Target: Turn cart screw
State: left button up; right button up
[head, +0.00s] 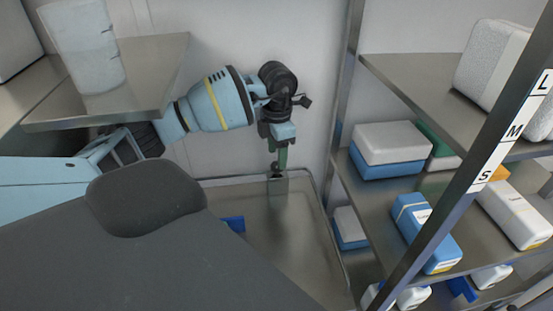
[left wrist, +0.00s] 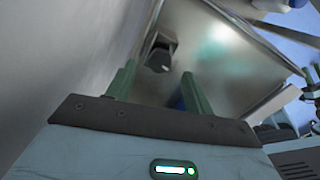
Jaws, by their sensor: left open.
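My left gripper (head: 279,160) points down over the far end of the steel cart (head: 300,245). In the left wrist view its two green fingers (left wrist: 158,72) stand apart with nothing held between them. A dark knob, which looks like the cart screw (left wrist: 160,57), shows beyond the fingertips at the cart's edge, between the finger lines. In the head view a small dark spot by the fingertips may be the same knob; the fingers partly hide it. Green and dark parts at the right edge of the left wrist view look like my right gripper (left wrist: 309,76), cut off and small.
A shelf rack with blue-and-white boxes (head: 390,150) stands right of the cart, its upright (head: 345,90) close by. A blue item (head: 235,223) lies on the otherwise mostly bare cart.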

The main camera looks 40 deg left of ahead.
pick_arm(q)
jog(key=shift+f, duration=1.7)
jog(key=c, duration=1)
jog(key=shift+o, duration=0.2)
jog(key=shift+m, duration=0.6)
jog(key=o, duration=1)
jog(key=shift+c, duration=0.2)
jog(key=shift+r, duration=0.1)
